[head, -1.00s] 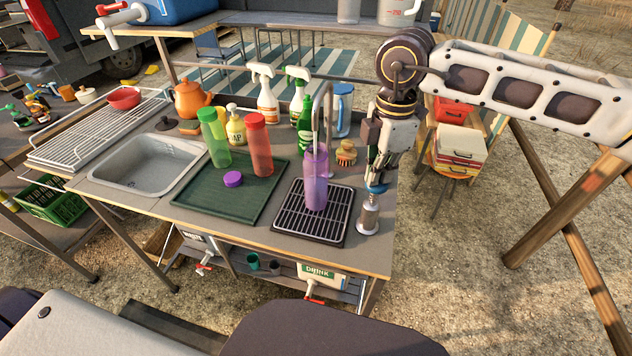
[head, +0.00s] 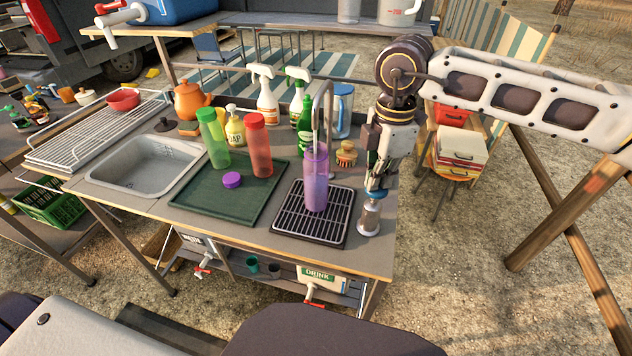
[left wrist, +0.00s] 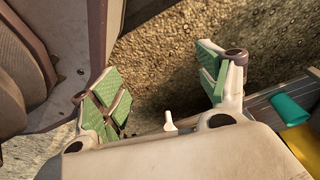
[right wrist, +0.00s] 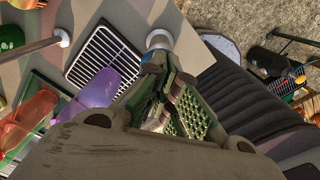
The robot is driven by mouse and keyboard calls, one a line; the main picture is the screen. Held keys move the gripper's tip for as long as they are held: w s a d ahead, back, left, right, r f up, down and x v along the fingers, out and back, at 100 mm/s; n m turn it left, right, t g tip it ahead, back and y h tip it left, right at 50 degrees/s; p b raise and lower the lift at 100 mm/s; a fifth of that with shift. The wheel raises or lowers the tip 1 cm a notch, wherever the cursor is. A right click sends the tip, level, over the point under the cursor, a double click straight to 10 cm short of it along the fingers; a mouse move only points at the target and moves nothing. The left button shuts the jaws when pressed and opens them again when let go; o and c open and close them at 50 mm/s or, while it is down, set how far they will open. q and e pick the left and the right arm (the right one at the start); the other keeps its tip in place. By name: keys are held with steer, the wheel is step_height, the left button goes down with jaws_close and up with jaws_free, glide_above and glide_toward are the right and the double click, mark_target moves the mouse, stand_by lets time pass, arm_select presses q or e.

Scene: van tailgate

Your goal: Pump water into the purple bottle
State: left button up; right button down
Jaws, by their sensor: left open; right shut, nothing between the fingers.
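The purple bottle (head: 316,182) stands upright and open on the black drip grate (head: 288,226), under the thin tap spout (head: 316,110). It also shows in the right wrist view (right wrist: 103,86). I cannot tell the water level in it. The silver pump (head: 369,217) with a blue top stands right of the grate. My right gripper (head: 376,186) is shut and empty, pointing down with its fingertips at the pump's blue top. The pump also shows in the right wrist view (right wrist: 158,40). My left gripper (left wrist: 165,90) is open and empty, away from the counter top.
A purple cap (head: 232,180) lies on the green tray (head: 190,199). A green bottle (head: 214,142) and a red bottle (head: 257,148) stand on the tray. Spray bottles, a blue jug (head: 341,108) and a brush (head: 346,154) stand behind. A sink (head: 145,165) is at left.

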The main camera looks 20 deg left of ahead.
steer(key=shift+f+b, duration=0.6)
steer(key=shift+f, duration=0.25)
arm_select(q)
steer(key=r, duration=0.1)
steer(key=w+d, duration=0.1)
steer(key=r, duration=0.1)
steer(key=shift+w+d+r, duration=0.25)
steer(key=shift+w+r, duration=0.1)
steer(key=shift+w, duration=0.05)
arm_select(e)
steer(key=shift+r, duration=0.15)
arm_select(q)
steer(key=shift+p+v, duration=0.85)
steer(key=shift+p, duration=0.1)
arm_select(e)
steer(key=shift+r, duration=2.35)
arm_select(q)
steer(key=shift+w, duration=0.2)
arm_select(e)
steer(key=shift+r, duration=0.1)
arm_select(q)
steer(key=shift+w+p+v, duration=0.25)
steer(key=shift+p+v, duration=0.8)
steer(key=shift+v, duration=0.05)
arm_select(e)
steer(key=shift+r, duration=2.9)
